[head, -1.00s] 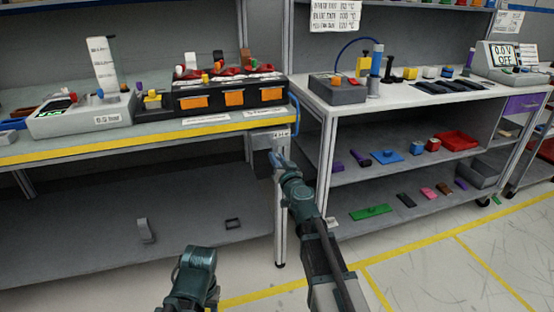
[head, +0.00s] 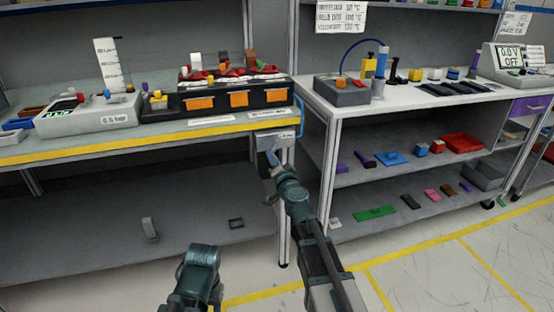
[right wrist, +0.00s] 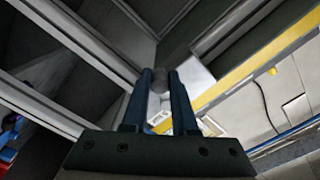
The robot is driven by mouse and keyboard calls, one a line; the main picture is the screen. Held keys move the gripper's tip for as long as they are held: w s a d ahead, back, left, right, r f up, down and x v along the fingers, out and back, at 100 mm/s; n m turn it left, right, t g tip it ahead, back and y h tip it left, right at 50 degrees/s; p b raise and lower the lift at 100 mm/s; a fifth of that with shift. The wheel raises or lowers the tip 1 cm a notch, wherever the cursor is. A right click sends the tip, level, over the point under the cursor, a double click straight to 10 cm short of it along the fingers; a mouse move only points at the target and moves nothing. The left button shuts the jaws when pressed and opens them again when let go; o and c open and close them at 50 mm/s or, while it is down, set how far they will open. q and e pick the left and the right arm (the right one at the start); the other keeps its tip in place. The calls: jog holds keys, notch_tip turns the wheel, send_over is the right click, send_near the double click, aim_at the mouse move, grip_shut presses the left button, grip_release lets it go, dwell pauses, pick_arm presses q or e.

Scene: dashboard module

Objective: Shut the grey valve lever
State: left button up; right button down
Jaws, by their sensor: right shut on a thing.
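The valve box (head: 276,137) is a pale grey block with a small label, on the front edge of the left bench near its right end. My right gripper (head: 272,158) is up against the front of this box, its blue fingers pointing at it. In the right wrist view my right gripper (right wrist: 165,77) is shut on the grey valve lever (right wrist: 161,83), whose dark grey part shows between the fingertips. The fingers and arm hide most of the lever, so its angle is unclear. A link of my other arm shows at bottom centre; my left gripper is not in view.
The left bench has a yellow front edge (head: 140,147) and carries a black case (head: 232,92) with orange latches. A bench leg (head: 284,215) stands close beside my right arm. A white-topped shelf unit (head: 415,103) stands to the right. The floor in front is clear.

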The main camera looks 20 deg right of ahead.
aim_at(264, 143)
jog(key=m, duration=0.2)
jog(key=a+r+m+p, duration=0.1)
jog(key=r+m, duration=0.1)
jog(key=m, duration=0.1)
jog(key=shift+a+m+p, duration=0.3)
jog(key=shift+p, duration=0.1)
jog(key=m, duration=0.1)
jog(key=r+m+p, duration=0.1)
jog(key=m, duration=0.1)
jog(key=shift+a+r, duration=0.15)
jog(key=shift+a, duration=0.1)
jog(key=shift+r+m+p, duration=0.25)
jog(key=shift+m+p, duration=0.05)
jog(key=shift+m, duration=0.4)
jog(key=shift+r+m+p, duration=0.2)
jog(key=shift+m+p, duration=0.05)
jog(key=shift+m, duration=0.45)
jog(key=c, duration=0.7)
grip_release()
jog(key=shift+s, duration=0.1)
